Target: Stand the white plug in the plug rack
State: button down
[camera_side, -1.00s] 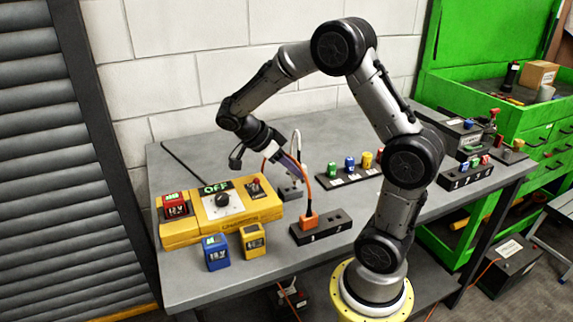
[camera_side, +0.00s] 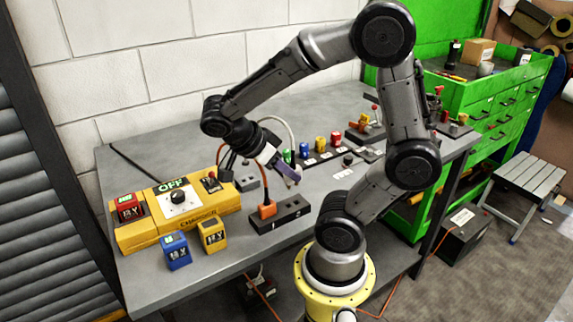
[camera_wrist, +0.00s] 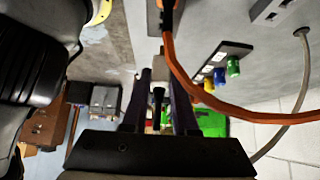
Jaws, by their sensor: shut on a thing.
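My gripper (camera_side: 286,172) is above the right part of the black plug rack (camera_side: 290,217) in the side view. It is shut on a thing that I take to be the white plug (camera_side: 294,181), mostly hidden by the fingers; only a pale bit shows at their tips. In the wrist view my fingers (camera_wrist: 161,85) stand close on both sides of a dark stem. The orange plug (camera_side: 267,209) stands in the rack's left slot. The right part of the rack bears no plug. The held thing appears clear of the rack.
The orange cable (camera_wrist: 172,70) loops close beside my fingers. A pale cable (camera_side: 287,130) arcs behind my gripper. The yellow charger (camera_side: 178,215) stands to the left, with blue and yellow batteries (camera_side: 176,252) before it. A row of coloured pieces (camera_side: 320,144) stands behind on the right.

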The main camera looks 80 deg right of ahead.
aim_at(285, 183)
jog(key=shift+f, duration=2)
jog(key=shift+f, duration=1.4)
dwell(0.5)
jog(key=shift+c, duration=1.4)
grip_release()
jog(key=shift+v, duration=3.4)
